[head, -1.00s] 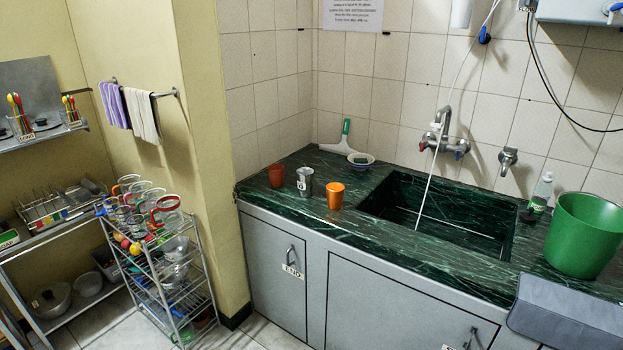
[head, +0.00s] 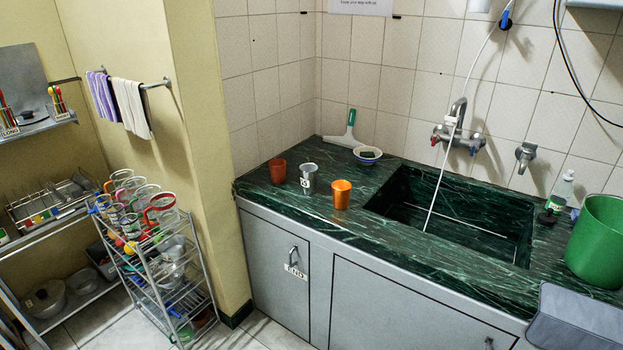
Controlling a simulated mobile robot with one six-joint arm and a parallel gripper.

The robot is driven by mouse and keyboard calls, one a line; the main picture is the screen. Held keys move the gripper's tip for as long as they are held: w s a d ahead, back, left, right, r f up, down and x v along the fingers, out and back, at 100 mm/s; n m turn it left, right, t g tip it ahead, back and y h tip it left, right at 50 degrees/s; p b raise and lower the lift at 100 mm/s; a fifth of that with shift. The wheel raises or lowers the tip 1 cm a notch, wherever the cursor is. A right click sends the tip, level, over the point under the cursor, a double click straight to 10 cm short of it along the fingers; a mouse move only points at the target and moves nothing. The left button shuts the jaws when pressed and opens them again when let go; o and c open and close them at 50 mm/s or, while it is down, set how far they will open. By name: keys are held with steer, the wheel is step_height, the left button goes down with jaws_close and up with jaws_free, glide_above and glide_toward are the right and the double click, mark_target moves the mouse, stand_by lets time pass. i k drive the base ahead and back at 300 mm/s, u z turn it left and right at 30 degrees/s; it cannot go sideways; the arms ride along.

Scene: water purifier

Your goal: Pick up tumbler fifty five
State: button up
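Three tumblers stand upright in a row on the dark green marble counter, left of the sink, in the head view. The left one is a reddish-brown tumbler (head: 277,171). The middle one is a silver metal tumbler (head: 309,179) with a small white label, whose marking is too small to read surely. The right one is a shiny orange tumbler (head: 341,194). I cannot tell from a readable number which is fifty five. My gripper is not in view, and nothing is seen touching the tumblers.
The sunken sink (head: 450,215) lies right of the tumblers, with a tap (head: 456,135) above. A bowl (head: 367,156) and squeegee (head: 345,135) are behind. A green bucket (head: 597,240) and grey cloth (head: 578,322) are at right. A wire rack (head: 165,290) stands left on the floor.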

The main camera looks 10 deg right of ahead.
mark_target(309, 180)
steer(key=u, duration=0.05)
steer(key=k, duration=1.35)
steer(key=u, duration=0.3)
steer(key=i, duration=1)
steer(key=u, duration=0.9)
steer(key=i, duration=0.55)
steer(key=u, duration=0.3)
